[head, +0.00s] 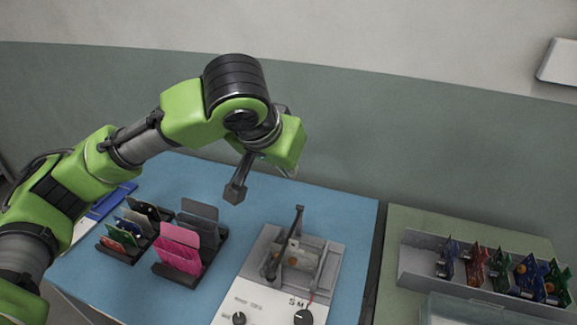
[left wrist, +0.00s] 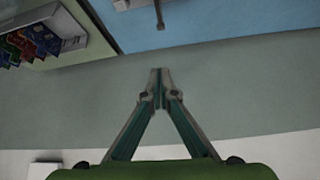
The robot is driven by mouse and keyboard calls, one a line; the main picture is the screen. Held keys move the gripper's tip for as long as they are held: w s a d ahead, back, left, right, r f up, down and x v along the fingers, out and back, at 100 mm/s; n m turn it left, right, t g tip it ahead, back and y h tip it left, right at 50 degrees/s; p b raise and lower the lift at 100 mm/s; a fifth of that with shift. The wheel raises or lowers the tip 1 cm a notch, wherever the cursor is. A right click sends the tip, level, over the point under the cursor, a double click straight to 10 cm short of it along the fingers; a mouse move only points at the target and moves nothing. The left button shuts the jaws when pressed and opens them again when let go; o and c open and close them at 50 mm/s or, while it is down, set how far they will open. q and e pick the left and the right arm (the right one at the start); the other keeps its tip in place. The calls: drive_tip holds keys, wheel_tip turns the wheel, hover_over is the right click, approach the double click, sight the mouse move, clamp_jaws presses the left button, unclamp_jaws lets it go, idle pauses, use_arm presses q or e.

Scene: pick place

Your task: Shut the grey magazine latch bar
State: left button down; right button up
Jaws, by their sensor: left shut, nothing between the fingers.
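The magazine fixture (head: 333,255) is a light grey unit on the blue table, with knobs on its white front panel. A dark grey latch bar (head: 297,222) stands raised at a steep angle from it; its end also shows at the top of the left wrist view (left wrist: 159,16). My left gripper (head: 235,192) is shut and empty, above and left of the bar and apart from it. Its closed fingertips (left wrist: 160,74) show against the wall in the left wrist view. My right gripper is not in view.
Racks hold pink and grey cards (head: 180,250) and several small boards (head: 130,228) left of the fixture. A grey tray (head: 408,266) with several coloured boards stands on the right table. A green-grey wall (head: 400,150) rises behind.

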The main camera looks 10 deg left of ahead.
use_arm(q)
drive_tip(key=v, duration=1.2)
drive_tip(key=shift+s, duration=0.1)
